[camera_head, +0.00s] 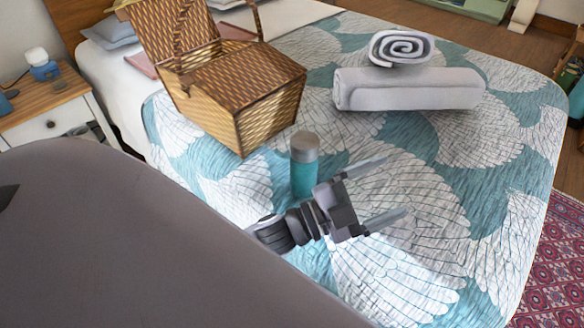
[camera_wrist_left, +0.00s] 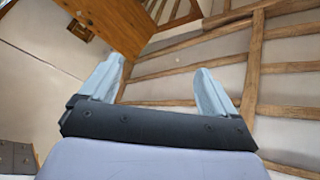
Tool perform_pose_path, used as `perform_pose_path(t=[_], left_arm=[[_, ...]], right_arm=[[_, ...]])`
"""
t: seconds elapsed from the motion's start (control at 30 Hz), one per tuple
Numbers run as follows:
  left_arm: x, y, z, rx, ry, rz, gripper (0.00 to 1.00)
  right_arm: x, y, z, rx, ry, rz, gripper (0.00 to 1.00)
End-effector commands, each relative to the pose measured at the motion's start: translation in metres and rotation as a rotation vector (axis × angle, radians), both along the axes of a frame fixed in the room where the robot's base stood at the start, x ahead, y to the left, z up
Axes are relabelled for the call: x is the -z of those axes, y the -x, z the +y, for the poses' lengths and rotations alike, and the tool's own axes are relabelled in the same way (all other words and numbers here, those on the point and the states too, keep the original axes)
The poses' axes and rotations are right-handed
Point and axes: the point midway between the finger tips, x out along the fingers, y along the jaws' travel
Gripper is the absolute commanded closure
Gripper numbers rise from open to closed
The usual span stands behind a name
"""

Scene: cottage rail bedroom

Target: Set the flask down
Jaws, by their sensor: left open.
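The flask (camera_head: 303,165) is a teal cylinder with a grey cap. It stands upright on the bed (camera_head: 480,205), near the front of the picnic basket. My left gripper (camera_head: 387,192) is just right of and in front of the flask in the head view, with its fingers spread and nothing between them. Part of the gripper's wrist overlaps the flask's lower right side, and I cannot tell whether they touch. In the left wrist view the left gripper (camera_wrist_left: 158,90) is open and empty, facing the wall and ceiling beams. My right gripper is not in view.
An open wicker picnic basket (camera_head: 270,87) stands behind the flask. Rolled grey towels (camera_head: 410,90) lie at the back right. A wooden nightstand (camera_head: 45,100) stands at the left. The quilt to the right of my gripper is clear.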

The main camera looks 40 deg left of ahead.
Motion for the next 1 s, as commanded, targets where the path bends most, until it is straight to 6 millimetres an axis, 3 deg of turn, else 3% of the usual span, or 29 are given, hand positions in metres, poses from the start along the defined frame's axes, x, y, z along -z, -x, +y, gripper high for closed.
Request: perform_pose_path(t=[0.03, 0.2, 0.3, 0.4, 0.6, 1.0], left_arm=[[0.027, 0.006, 0.014, -0.071, 0.069, 0.144, 0.10], [0.119, 0.046, 0.056, -0.295, 0.269, 0.623, 0.10], [0.161, 0.080, 0.069, -0.387, 0.352, 0.847, 0.10], [0.190, 0.110, 0.076, -0.448, 0.409, 1.010, 0.10], [0.211, 0.138, 0.080, -0.495, 0.452, 1.146, 0.10], [0.203, 0.138, 0.080, -0.495, 0.449, 1.146, 0.10]], right_arm=[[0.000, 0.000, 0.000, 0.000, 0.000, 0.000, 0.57], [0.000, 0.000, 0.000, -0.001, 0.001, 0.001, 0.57], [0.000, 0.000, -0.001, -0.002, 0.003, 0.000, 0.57], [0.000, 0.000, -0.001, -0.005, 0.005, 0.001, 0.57], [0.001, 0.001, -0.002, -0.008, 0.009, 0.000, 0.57], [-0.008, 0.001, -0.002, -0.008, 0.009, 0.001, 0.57]])
